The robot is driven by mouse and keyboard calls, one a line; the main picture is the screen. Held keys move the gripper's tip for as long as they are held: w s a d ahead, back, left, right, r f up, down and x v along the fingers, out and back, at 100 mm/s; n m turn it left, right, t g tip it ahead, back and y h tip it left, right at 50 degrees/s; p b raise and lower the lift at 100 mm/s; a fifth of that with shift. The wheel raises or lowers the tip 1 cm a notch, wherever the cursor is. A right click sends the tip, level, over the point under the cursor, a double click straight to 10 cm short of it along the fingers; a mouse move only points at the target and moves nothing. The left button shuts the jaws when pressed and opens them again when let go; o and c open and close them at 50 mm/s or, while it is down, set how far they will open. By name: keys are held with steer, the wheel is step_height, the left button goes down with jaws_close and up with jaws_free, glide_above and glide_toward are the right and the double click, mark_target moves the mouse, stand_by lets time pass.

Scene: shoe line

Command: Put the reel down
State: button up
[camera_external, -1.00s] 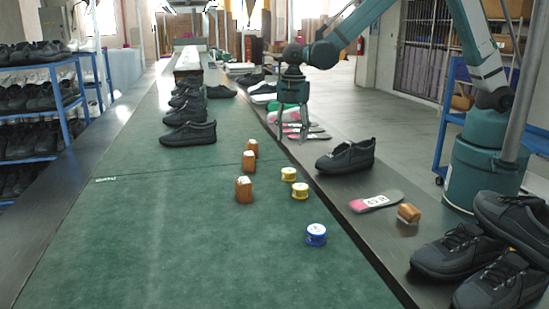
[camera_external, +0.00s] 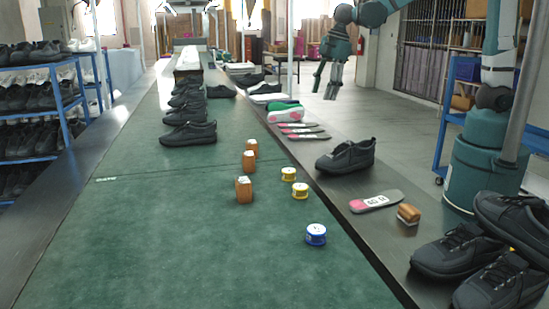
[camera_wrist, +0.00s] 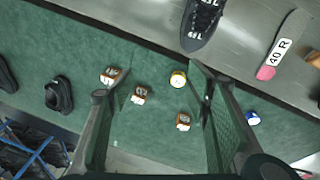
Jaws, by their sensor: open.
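Two small yellow reels, one (camera_external: 288,174) a little behind the other (camera_external: 300,190), stand on the green belt near its right edge. A blue reel (camera_external: 316,234) with a white top stands nearer the camera. The wrist view shows one yellow reel (camera_wrist: 177,79) between my fingers, far below, and the blue reel (camera_wrist: 252,118) right of the right finger. The other yellow reel is not visible there, perhaps behind that finger. My gripper (camera_external: 325,92) is open and empty, raised and tilted beyond the right side of the belt. Its fingers (camera_wrist: 158,72) touch nothing.
Three brown blocks (camera_external: 244,190) stand left of the reels. Dark shoes (camera_external: 189,134) line the far belt. The dark right-hand ledge holds a shoe (camera_external: 345,157), insoles (camera_external: 376,201) and another brown block (camera_external: 408,214). The near green belt (camera_external: 180,250) is clear.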

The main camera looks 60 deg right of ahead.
steer(key=s+d+r+m+t, duration=0.2)
steer(key=s+d+m, duration=0.4)
steer(key=s+d, duration=0.5)
steer(key=s+d+r+m+t, duration=0.2)
steer(key=s+d+r+m, duration=0.2)
steer(key=s+d+m, duration=0.3)
steer(key=shift+s+d+t+h, duration=0.4)
steer(key=shift+s+d, duration=1.6)
steer(key=shift+s, duration=0.3)
steer(key=shift+r, duration=0.1)
steer(key=shift+o, duration=0.5)
steer(key=shift+a, duration=0.1)
